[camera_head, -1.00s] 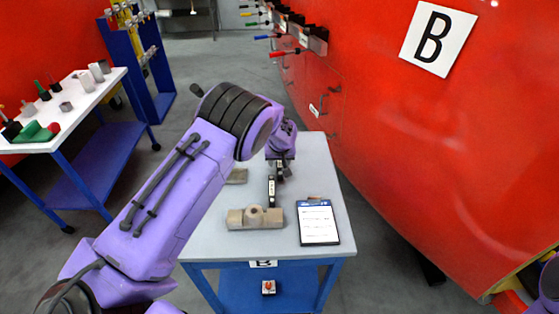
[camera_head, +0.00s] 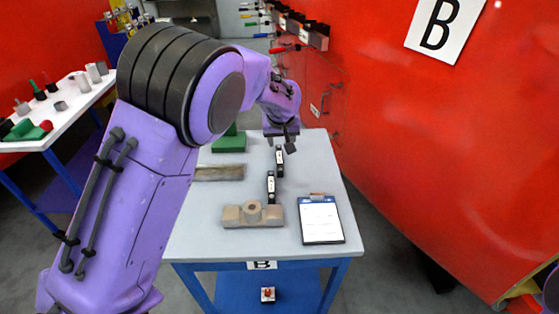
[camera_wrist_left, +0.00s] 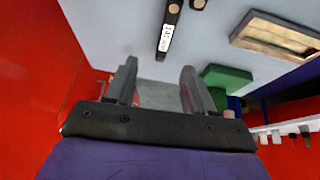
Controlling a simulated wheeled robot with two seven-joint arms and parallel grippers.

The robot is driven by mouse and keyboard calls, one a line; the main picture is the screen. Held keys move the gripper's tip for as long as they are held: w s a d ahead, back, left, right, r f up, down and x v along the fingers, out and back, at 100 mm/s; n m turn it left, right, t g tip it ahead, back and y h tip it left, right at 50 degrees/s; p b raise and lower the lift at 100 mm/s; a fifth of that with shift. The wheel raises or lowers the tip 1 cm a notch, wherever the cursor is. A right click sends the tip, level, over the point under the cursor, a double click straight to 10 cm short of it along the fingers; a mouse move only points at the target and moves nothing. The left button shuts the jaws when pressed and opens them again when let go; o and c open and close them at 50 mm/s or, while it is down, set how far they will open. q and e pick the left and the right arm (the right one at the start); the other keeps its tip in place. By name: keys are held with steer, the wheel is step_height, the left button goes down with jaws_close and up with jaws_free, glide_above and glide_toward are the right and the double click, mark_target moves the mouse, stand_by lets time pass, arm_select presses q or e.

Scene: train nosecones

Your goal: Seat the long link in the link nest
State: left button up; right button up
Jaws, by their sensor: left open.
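Two black links with white labels lie end to end, slightly offset, on the grey table: a near link (camera_head: 270,187) and a far link (camera_head: 279,160). I cannot tell which is the long one. The far link also shows in the left wrist view (camera_wrist_left: 168,32). A tan tray-like block (camera_head: 218,173) with a shallow recess lies left of the links; it may be the link nest, and it shows in the left wrist view (camera_wrist_left: 275,36). My left gripper (camera_head: 280,146) is open and empty beyond the far link's far end, its fingers apart in the wrist view (camera_wrist_left: 159,78).
A tan block with a round boss (camera_head: 252,214) sits at the near side, with a clipboard (camera_head: 320,219) to its right. A green block (camera_head: 229,145) stands at the far left.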

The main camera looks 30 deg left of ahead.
mark_target(279, 158)
arm_select(q)
steer(key=b+x, duration=0.3)
steer(key=b, duration=0.4)
steer(key=shift+d+f, duration=0.1)
steer(key=shift+f, duration=0.05)
steer(key=shift+s+r+g+p, duration=0.3)
steer(key=shift+r+p, duration=0.3)
steer(key=shift+r, duration=0.05)
steer(key=x, duration=1)
steer(key=shift+a+f+p, duration=0.15)
steer(key=shift+a+p, duration=0.2)
steer(key=shift+p, duration=0.05)
steer(key=shift+s, duration=0.1)
jaws_close()
arm_select(e)
step_height(279, 158, down, 9)
steer(key=shift+r, duration=0.15)
